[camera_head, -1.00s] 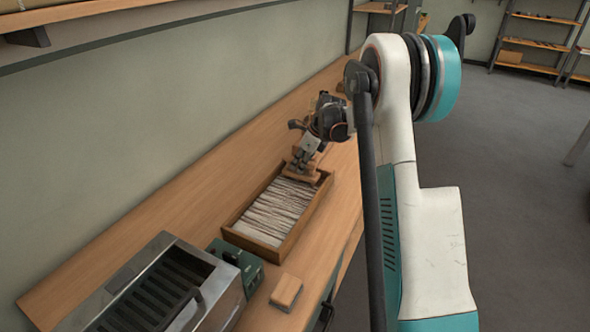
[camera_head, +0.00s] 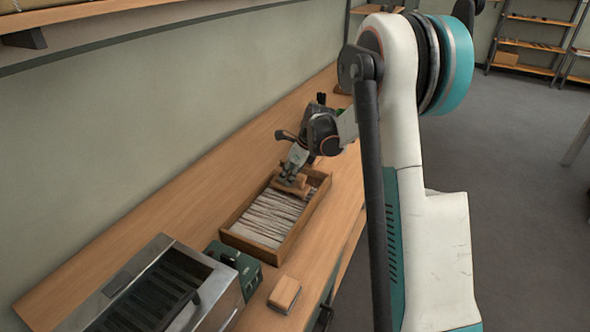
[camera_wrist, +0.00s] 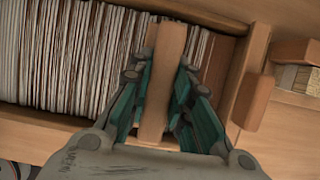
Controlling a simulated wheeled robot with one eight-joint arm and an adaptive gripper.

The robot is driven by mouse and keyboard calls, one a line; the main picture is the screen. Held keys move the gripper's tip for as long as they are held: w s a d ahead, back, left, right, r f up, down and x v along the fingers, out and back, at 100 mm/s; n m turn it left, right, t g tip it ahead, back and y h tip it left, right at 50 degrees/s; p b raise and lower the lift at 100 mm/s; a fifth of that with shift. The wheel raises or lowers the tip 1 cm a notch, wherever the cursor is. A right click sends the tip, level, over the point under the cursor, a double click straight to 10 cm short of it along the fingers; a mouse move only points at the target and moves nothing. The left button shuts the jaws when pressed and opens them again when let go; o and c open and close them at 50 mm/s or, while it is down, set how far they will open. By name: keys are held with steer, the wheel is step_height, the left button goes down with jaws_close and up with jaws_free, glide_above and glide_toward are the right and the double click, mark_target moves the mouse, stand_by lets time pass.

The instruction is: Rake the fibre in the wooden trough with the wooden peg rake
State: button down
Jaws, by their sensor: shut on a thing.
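The wooden trough (camera_head: 299,231) lies lengthwise on the bench, filled with pale fibre (camera_head: 266,218) in rows of strands. The fibre also shows in the wrist view (camera_wrist: 95,60). My gripper (camera_head: 290,177) is over the trough's far end. It is shut on the wooden peg rake (camera_head: 297,188), whose bar stands between the green fingers in the wrist view (camera_wrist: 162,85). The rake's pegs are hidden, and I cannot tell whether they touch the fibre. A bare wooden strip of the trough floor (camera_wrist: 216,68) shows beside the fibre.
A metal box with a slotted top (camera_head: 150,290) and a green device (camera_head: 235,265) stand near the trough's near end. A small wooden block (camera_head: 284,294) lies at the bench's front edge. The bench (camera_head: 185,215) along the wall is clear.

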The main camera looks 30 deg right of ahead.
steer(key=s+a, duration=1.3)
steer(key=a, duration=0.4)
steer(key=shift+a, duration=0.4)
steer(key=shift+w, duration=0.1)
steer(key=w+d, duration=0.8)
steer(key=d, duration=0.4)
steer(key=w+d, duration=0.9)
steer(key=d, duration=0.3)
steer(key=shift+w+a, duration=0.1)
steer(key=shift+s+a+b, duration=0.15)
steer(key=shift+s+a, duration=0.4)
steer(key=shift+a, duration=0.15)
steer(key=shift+s+a+b, duration=0.15)
steer(key=shift+s+a, duration=0.35)
steer(key=shift+a, duration=0.2)
steer(key=w+d, duration=0.2)
steer(key=shift+d, duration=0.4)
